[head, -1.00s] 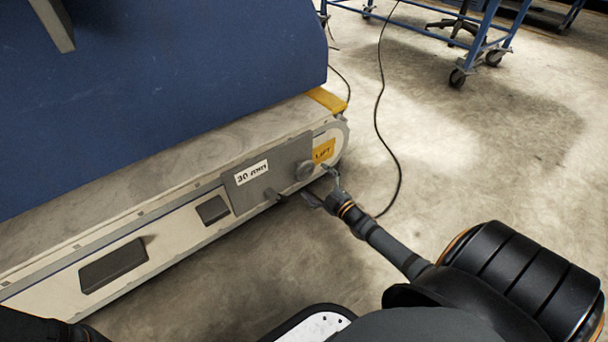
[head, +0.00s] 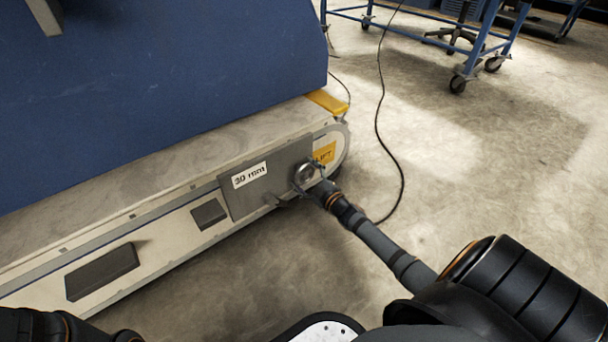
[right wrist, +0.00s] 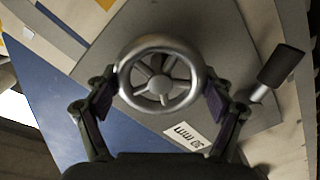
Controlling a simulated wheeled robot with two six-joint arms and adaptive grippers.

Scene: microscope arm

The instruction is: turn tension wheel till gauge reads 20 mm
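The tension wheel (right wrist: 160,75) is a grey metal handwheel with spokes on a grey plate (right wrist: 220,40). In the head view the wheel (head: 306,173) is at the plate's right end. My right gripper (right wrist: 160,88) has a finger on each side of the wheel's rim; the left finger is at or very near the rim, and I cannot tell whether either presses on it. In the head view my right gripper (head: 312,183) is at the wheel. The gauge label (head: 250,175) reads 30 mm. My left gripper is not visible.
A dark-gripped handle (right wrist: 278,68) sticks out beside the wheel. A yellow LIFT label (head: 325,153) is on the conveyor-like side frame (head: 150,215). A black cable (head: 378,120) lies on the floor. A blue wheeled trolley (head: 480,45) stands at the back right.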

